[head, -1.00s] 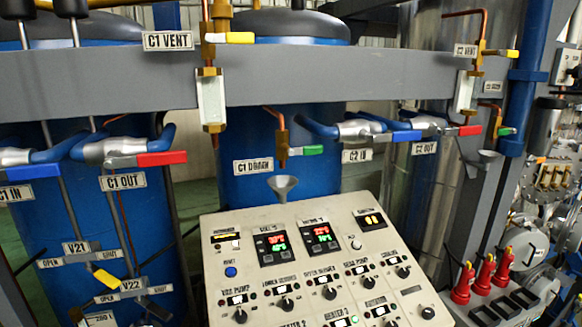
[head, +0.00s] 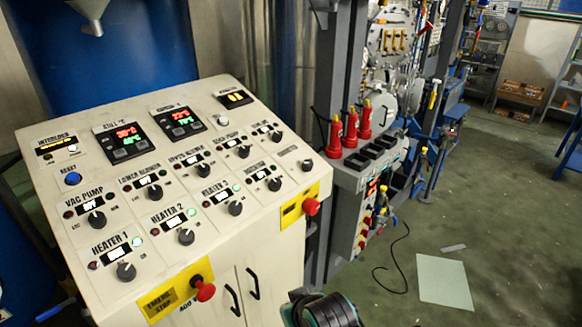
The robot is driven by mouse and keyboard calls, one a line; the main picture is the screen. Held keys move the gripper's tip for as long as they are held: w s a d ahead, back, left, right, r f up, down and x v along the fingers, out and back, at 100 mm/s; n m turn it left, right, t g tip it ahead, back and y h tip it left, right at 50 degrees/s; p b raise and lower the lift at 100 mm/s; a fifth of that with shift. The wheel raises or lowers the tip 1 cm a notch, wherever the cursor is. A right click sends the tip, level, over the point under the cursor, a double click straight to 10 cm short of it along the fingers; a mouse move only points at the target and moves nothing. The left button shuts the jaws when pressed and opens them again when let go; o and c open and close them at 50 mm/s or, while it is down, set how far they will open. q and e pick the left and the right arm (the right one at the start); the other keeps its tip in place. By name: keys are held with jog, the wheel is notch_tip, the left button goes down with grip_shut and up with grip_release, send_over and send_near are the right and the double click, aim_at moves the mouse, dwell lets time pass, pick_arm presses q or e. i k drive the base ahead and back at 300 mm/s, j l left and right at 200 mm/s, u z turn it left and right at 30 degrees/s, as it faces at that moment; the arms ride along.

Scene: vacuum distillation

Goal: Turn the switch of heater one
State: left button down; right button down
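The heater one switch (head: 126,271) is a dark round knob at the lower left of the sloped control panel (head: 105,180) in the head view. The label "HEATER 1" stands above it, with a small lit display between label and knob. A dark rounded part with a teal edge shows at the bottom middle, in front of the cabinet; it looks like part of my own arm. No gripper fingers are visible, and nothing touches the heater one knob.
Similar knobs, including the heater 2 knob (head: 186,236) and the vac pump knob (head: 96,219), sit close by. A red emergency stop button (head: 205,291) protrudes at the panel's front. Red-handled tools (head: 350,128) stand to the right. The floor at right is mostly open.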

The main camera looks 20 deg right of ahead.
aim_at(367, 220)
jog(key=z, duration=1.4)
jog(key=i+l+u, duration=0.1)
jog(key=l+u, duration=0.15)
jog(key=u, duration=0.2)
jog(key=i+l+u, duration=0.1)
jog(key=l+u, duration=0.15)
jog(key=u, duration=0.2)
jog(key=i+l+u, duration=0.15)
jog(key=l+u, duration=0.15)
jog(key=l, duration=0.95)
jog(key=l+u, duration=0.3)
jog(key=l, duration=2.15)
